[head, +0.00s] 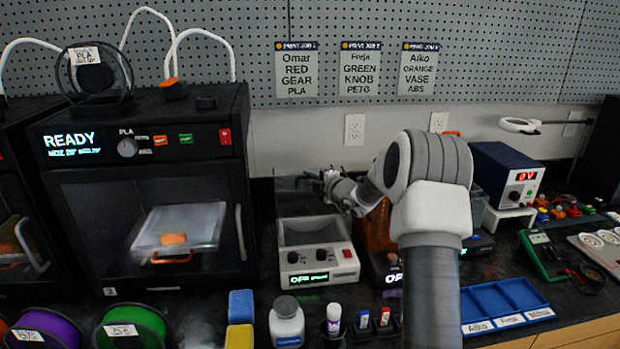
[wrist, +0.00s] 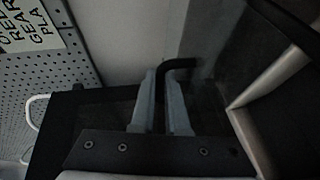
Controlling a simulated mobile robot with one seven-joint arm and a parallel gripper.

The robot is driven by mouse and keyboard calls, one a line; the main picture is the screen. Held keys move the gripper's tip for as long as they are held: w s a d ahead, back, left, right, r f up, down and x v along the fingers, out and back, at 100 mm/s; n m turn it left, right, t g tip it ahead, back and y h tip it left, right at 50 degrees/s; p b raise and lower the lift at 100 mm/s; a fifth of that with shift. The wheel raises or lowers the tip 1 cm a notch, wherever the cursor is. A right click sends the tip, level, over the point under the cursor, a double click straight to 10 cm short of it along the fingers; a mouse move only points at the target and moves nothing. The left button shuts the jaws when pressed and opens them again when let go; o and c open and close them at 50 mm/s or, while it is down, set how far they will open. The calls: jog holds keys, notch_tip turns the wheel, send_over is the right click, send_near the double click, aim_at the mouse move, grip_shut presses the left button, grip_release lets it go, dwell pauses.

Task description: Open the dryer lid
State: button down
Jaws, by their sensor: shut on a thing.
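The dryer (head: 312,268) is a pale box on the counter with two knobs, a red switch and a display reading OFF. Its grey inside shows from above. A dark see-through lid panel (head: 294,192) appears to stand raised at its back edge. My gripper (head: 328,178) is at the upper right of this panel. In the wrist view, my gripper (wrist: 164,90) is shut on a black bent handle (wrist: 182,64), which passes between its fingers. The lid's outline is faint, so its exact angle is hard to tell.
A large black printer (head: 150,190) stands close on the left. An orange container (head: 376,230) stands right of the dryer, partly behind my arm. A white bottle (head: 286,322) and a small capped tube (head: 333,318) stand in front. The pegboard wall (head: 400,30) is behind.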

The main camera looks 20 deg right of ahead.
jog(key=shift+w, duration=0.1)
jog(key=shift+w+d+r+p, duration=0.1)
jog(key=shift+w+d+p, duration=0.05)
jog(key=shift+w+p, duration=0.4)
jog(key=shift+w+d+r+p, duration=0.1)
jog(key=shift+w+p, duration=0.35)
jog(key=shift+w, duration=0.2)
jog(key=shift+w+d+f, duration=0.1)
jog(key=shift+w+f, duration=0.05)
jog(key=shift+w, duration=0.5)
jog(key=c, duration=1.2)
grip_release()
jog(key=shift+s, duration=0.1)
